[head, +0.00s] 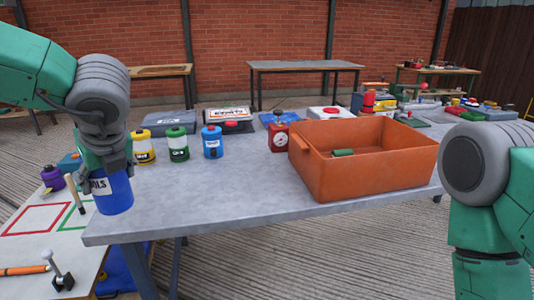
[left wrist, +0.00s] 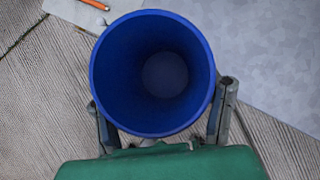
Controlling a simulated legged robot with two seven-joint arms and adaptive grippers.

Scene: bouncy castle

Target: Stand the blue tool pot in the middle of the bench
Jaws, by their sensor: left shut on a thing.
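The blue tool pot (head: 113,193) has a white label with dark letters. It is upright and held by my left gripper (head: 104,163) at the near left corner of the grey bench (head: 250,188). In the left wrist view the pot (left wrist: 152,75) is empty, and the fingers of my left gripper (left wrist: 163,120) grip it from both sides. That view shows paving beneath much of the pot, with the bench surface to the right. My right arm shows at the right edge of the head view; its gripper is out of frame.
An orange crate (head: 320,178) with a green item inside stands on the bench's right part. Yellow (head: 143,148), green (head: 177,145) and blue (head: 212,142) containers and a red device (head: 277,138) stand along the back. The front middle is clear. A low board (head: 35,245) lies left.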

